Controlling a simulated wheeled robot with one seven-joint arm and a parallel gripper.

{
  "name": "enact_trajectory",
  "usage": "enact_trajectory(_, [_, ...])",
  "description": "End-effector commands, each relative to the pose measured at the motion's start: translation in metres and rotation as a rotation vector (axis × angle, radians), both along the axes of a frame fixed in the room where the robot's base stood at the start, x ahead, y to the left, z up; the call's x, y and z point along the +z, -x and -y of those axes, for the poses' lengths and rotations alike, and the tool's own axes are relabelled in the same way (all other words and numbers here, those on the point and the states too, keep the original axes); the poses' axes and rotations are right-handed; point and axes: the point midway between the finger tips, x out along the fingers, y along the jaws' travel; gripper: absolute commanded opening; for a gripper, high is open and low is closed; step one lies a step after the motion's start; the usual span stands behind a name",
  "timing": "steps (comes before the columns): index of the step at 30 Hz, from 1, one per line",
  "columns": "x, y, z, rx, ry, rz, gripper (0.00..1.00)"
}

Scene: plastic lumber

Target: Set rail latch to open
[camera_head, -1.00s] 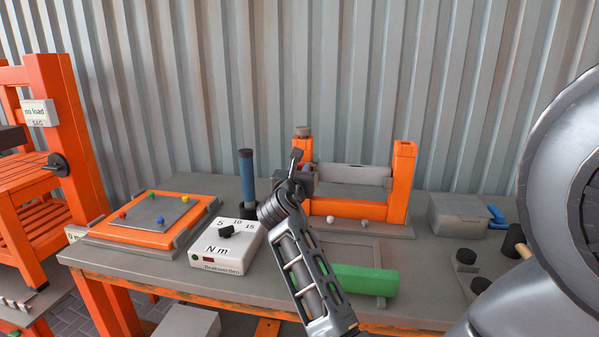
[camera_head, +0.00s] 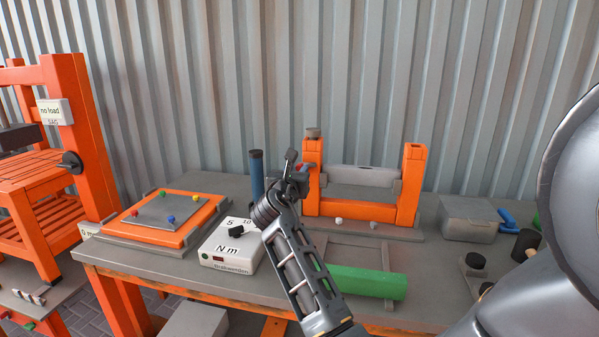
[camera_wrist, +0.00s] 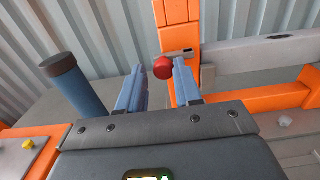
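A red round knob (camera_wrist: 163,68) shows at the upright post of the orange frame in the wrist view. It may be the rail latch's handle; whether the latch is open or closed I cannot tell. The orange frame (camera_head: 411,185) stands at the back of the bench with a grey rail (camera_head: 362,176) across it. My gripper (camera_wrist: 160,75) is open, its two blue-grey fingers apart and empty. The knob appears between the fingertips and seems just beyond them; I see no grip on it. In the head view my gripper (camera_head: 290,163) is in front of the left post and partly hides that area.
A dark-capped blue cylinder (camera_head: 257,172) stands left of my gripper. A white torque box (camera_head: 229,248), an orange-edged board (camera_head: 205,214), a green bar (camera_head: 367,281) and a grey box (camera_head: 468,218) are on the bench. A corrugated wall (camera_head: 220,90) closes off the back.

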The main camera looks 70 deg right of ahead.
Motion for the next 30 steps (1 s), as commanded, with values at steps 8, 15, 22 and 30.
enact_trajectory(8, [0.000, 0.000, -0.001, 0.001, 0.000, -0.001, 0.50])
enact_trajectory(15, [-0.001, 0.001, -0.006, 0.000, 0.000, -0.001, 0.50])
enact_trajectory(22, [-0.001, 0.002, -0.040, 0.004, 0.000, -0.001, 0.50])
enact_trajectory(30, [-0.001, 0.006, -0.074, 0.002, 0.000, -0.001, 0.50])
